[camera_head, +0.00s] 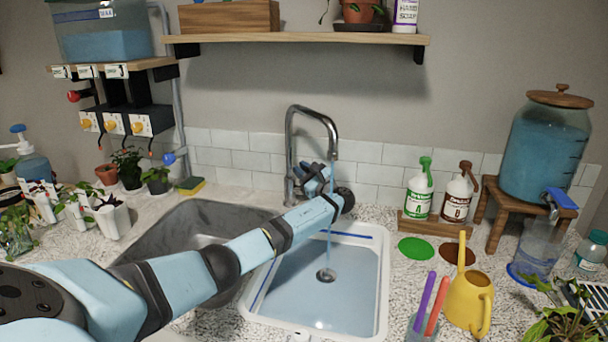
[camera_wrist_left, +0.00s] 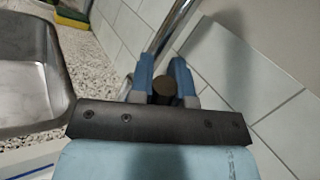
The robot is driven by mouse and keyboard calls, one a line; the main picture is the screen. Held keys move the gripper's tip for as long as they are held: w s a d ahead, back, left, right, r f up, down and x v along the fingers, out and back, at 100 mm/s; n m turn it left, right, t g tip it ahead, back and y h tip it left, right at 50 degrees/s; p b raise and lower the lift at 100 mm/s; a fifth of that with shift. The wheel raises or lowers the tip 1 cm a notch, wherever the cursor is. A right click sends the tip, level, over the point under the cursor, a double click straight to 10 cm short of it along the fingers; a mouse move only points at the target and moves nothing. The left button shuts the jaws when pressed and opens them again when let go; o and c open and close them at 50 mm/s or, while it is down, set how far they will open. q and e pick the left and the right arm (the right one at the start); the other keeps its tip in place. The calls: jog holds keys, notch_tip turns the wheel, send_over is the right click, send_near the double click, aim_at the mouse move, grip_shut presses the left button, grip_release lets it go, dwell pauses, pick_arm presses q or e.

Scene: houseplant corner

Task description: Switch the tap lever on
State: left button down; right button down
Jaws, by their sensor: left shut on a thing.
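The chrome tap (camera_head: 291,135) stands upright behind the sinks, its spout arching to the right. A thin blue stream of water (camera_head: 329,233) falls from the spout into the white basin (camera_head: 384,290). My left gripper (camera_head: 316,178) is at the tap's lower body, its arm reaching over the sinks. In the left wrist view its blue fingers (camera_wrist_left: 163,80) are shut on the dark round end of the tap lever (camera_wrist_left: 164,88). The rest of the lever is mostly hidden by my gripper. My right gripper is not in view.
The grey sink (camera_head: 165,225) lies left of the basin. Two spray bottles (camera_head: 419,190) stand on a wooden stand to the right. A yellow watering can (camera_head: 468,300) and a cup with two sticks are at front right. A shelf (camera_head: 300,38) hangs above the tap.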

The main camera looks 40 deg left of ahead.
pick_arm(q)
jog(key=shift+s+d+f+n+g+y+b, duration=0.3)
jog(key=shift+s+n+g+b, duration=0.1)
jog(key=shift+n, duration=0.35)
jog(key=shift+s+d+f+n+g+y+b, duration=0.2)
jog(key=shift+s+n+g+y+b, duration=0.15)
jog(key=shift+n, duration=0.4)
jog(key=c, duration=1.1)
grip_release()
jog(key=shift+s, duration=0.1)
jog(key=v, duration=0.7)
jog(key=shift+d+f, duration=0.1)
jog(key=shift+d, duration=0.15)
